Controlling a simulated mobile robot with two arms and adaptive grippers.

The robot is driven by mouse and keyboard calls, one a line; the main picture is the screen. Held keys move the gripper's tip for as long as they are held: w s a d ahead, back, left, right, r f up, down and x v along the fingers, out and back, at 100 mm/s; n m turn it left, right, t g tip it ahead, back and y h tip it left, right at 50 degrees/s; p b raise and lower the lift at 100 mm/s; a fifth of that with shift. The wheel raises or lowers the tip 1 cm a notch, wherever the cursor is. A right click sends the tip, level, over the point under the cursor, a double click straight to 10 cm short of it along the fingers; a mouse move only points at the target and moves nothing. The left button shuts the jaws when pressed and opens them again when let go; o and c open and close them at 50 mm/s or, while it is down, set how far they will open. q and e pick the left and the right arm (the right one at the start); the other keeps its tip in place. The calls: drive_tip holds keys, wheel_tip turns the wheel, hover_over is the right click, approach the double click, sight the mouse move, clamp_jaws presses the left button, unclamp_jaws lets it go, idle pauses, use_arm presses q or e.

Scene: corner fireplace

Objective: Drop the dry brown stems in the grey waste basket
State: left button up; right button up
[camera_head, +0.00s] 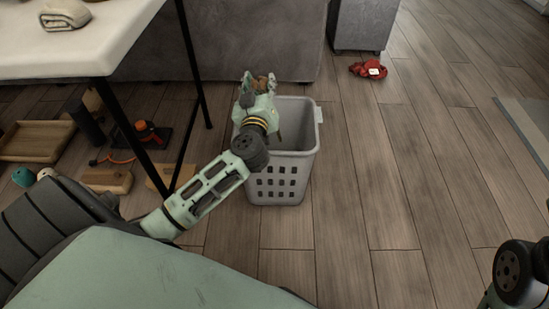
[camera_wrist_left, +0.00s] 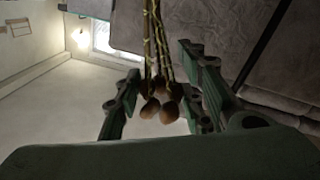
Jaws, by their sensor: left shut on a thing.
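The grey waste basket (camera_head: 297,150) stands upright on the wooden floor, with square holes in its side. My left gripper (camera_head: 259,82) is over the left back part of its rim in the head view. The gripper is shut on the dry brown stems (camera_head: 263,84), which show as a small brown patch between the fingers. In the left wrist view, several thin yellowish stems with brown bulb-like heads (camera_wrist_left: 167,108) lie between the fingers of my left gripper (camera_wrist_left: 160,95). My forearm and gripper hide part of the basket's opening.
A white table (camera_head: 90,50) with dark legs and a folded towel (camera_head: 65,14) stands at the left. Wooden trays (camera_head: 38,141) and an orange tool (camera_head: 148,133) lie under it. A red cloth item (camera_head: 368,70) lies on the floor. The floor right of the basket is clear.

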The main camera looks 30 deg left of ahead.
use_arm(q)
drive_tip(key=shift+f, duration=0.1)
drive_tip(key=o, duration=1.1)
drive_tip(key=shift+s, duration=0.1)
drive_tip(key=v, duration=1.2)
